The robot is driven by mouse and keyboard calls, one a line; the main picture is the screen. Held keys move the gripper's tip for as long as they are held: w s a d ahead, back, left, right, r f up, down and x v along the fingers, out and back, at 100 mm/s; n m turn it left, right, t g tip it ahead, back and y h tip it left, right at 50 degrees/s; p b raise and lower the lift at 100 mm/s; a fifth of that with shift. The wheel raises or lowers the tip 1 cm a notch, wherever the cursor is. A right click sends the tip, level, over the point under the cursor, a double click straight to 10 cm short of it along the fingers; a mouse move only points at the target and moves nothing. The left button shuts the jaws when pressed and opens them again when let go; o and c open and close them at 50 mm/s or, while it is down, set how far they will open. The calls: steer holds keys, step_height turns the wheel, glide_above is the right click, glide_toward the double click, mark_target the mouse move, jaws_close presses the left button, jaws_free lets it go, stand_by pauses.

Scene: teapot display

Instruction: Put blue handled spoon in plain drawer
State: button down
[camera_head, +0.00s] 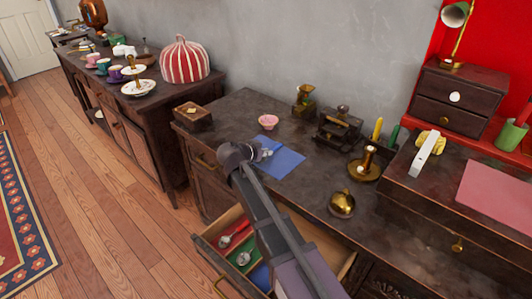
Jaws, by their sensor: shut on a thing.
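My gripper (265,153) is small in view at the end of my dark arm, above the left edge of a flat blue sheet (285,163) on the dark cabinet top. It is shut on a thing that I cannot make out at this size. A wooden drawer (208,257) stands pulled out at the front of the cabinet. In it lie a red-handled spoon (236,231), a green item (246,256) and a blue patch (260,276). My arm hides part of this drawer. I cannot clearly identify a blue-handled spoon.
A pink bowl (268,122), a small wooden box (192,115), a black device (339,128), a brass candle holder (367,167) and a round brass pot (342,203) stand on the cabinet. The higher right-hand cabinet holds a pink sheet (497,194). Open floor lies left.

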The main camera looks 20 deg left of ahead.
steer(key=c, duration=0.8)
jaws_free()
steer(key=shift+f, duration=0.1)
steer(key=p+v, duration=0.6)
steer(key=v, duration=0.7)
steer(key=shift+s+d, duration=0.2)
steer(key=shift+s, duration=0.35)
steer(key=shift+o, duration=0.4)
steer(key=shift+s, duration=0.1)
